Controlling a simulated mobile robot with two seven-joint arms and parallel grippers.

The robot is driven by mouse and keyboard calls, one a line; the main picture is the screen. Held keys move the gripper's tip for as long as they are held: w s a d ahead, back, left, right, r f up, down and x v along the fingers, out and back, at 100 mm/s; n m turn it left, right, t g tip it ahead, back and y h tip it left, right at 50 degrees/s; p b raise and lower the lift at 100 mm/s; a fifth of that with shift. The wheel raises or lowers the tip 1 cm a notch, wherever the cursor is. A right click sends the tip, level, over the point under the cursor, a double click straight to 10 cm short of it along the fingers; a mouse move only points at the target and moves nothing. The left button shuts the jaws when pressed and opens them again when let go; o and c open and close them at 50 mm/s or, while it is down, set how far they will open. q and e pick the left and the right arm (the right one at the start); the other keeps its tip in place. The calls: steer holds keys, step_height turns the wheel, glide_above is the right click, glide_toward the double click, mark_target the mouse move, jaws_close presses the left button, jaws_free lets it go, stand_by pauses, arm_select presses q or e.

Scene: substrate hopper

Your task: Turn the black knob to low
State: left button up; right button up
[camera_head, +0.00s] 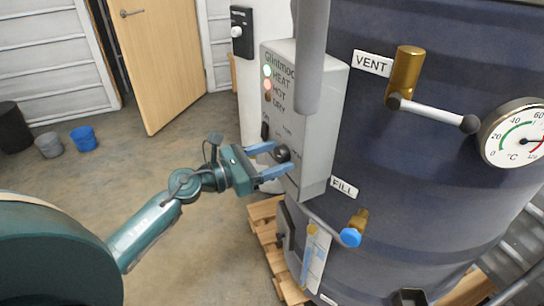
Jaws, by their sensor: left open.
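The black knob (282,153) sits low on the front of the grey control box (320,90). My left gripper (280,158) reaches in from the left with its two blue fingers apart, one above and one below the knob. The knob lies between the fingertips; I cannot tell whether they touch it. Lettering near the knob is too small to read, so its setting is unclear. My right gripper is out of view.
The box is mounted on a large dark blue tank (430,190) with a brass vent valve (406,72), a dial gauge (515,135) and a blue-handled fill tap (351,237). A grey pipe (311,60) passes in front of the box.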

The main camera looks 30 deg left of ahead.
arm_select(q)
steer(key=c, duration=1)
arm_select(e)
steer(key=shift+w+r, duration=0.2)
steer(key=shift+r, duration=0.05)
